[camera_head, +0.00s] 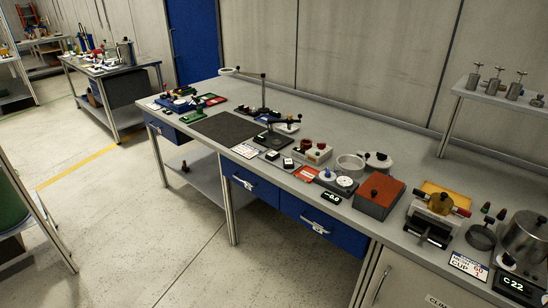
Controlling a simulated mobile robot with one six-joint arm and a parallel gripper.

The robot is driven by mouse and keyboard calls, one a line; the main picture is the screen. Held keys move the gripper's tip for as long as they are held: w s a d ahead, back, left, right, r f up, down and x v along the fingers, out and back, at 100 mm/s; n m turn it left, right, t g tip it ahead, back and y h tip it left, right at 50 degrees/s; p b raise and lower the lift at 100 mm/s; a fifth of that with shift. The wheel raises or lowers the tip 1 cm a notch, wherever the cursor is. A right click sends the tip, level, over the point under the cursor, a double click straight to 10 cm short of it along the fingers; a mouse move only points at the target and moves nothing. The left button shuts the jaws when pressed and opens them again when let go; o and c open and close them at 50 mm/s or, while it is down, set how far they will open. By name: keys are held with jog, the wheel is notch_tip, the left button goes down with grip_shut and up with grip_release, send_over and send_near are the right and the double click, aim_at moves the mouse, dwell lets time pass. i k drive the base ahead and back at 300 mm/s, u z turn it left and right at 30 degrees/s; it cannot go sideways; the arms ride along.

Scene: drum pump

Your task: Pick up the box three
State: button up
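No label reading "three" can be made out, so I cannot tell which thing is box three. Two small black-and-white boxes (279,159) sit near the bench's front edge, beside the dark mat. A cream box with red knobs (313,153) stands just behind them. My gripper is not in view.
The long grey workbench (345,140) has blue drawers under its front edge. A dark mat (226,127) lies bare on it. A white cup (350,164), scale, metal pot (525,235) and raised shelf (500,100) crowd the right. Open floor lies in front.

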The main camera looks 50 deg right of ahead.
aim_at(273, 155)
jog(key=i, duration=0.85)
jog(key=u, duration=0.05)
